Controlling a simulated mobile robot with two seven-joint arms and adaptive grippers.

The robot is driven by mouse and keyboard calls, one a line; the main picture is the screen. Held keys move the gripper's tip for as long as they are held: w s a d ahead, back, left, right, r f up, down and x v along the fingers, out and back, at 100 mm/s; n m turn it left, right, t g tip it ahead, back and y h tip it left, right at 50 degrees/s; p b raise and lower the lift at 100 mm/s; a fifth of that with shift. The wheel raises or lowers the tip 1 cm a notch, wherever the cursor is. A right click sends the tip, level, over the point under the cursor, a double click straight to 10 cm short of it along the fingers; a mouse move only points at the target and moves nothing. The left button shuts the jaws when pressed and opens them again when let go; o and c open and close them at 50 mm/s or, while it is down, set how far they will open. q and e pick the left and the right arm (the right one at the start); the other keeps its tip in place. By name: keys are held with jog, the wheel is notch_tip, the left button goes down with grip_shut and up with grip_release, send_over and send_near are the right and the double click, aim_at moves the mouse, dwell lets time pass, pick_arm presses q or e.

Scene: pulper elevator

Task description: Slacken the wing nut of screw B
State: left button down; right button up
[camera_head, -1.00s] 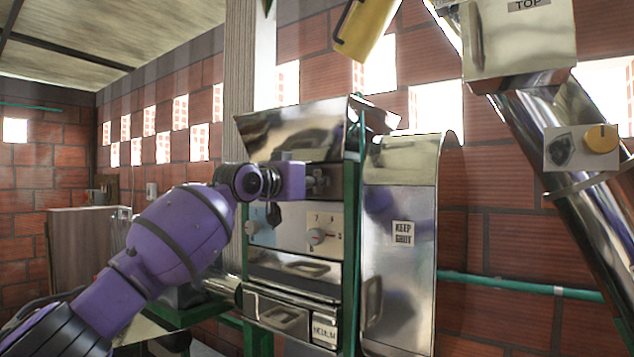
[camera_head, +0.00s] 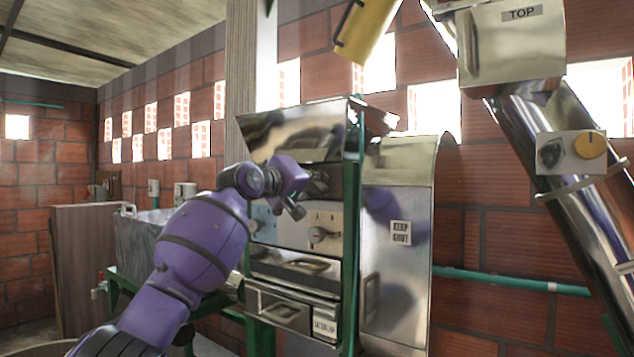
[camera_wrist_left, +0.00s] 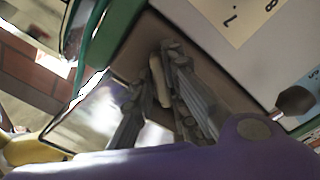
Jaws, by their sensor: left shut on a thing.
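My left gripper (camera_head: 308,198) is at the front of the metal machine (camera_head: 300,140), just above the dial plate. In the left wrist view its fingers (camera_wrist_left: 168,75) are closed around a small pale piece (camera_wrist_left: 157,78), which looks like a wing of the wing nut. The screw behind it is hidden by the fingers. No letter marking the screw is readable. The dial plate (camera_wrist_left: 215,22) shows beyond the fingers in the wrist view. My right gripper is in neither view.
A dial knob (camera_head: 317,235) sits just below my left gripper. Drawers with handles (camera_head: 283,312) are lower down. A green post (camera_head: 351,240) and a metal housing marked "KEEP SHUT" (camera_head: 400,270) stand to the right. A sloping metal tube (camera_head: 560,150) is at the far right.

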pick_arm(q)
jog(key=n, duration=0.4)
jog(key=shift+f+n, duration=0.1)
jog(key=shift+n, duration=1.7)
jog(key=c, duration=1.7)
grip_release()
jog(key=shift+c, duration=0.2)
jog(key=shift+a, duration=0.1)
jog(key=v, duration=1.2)
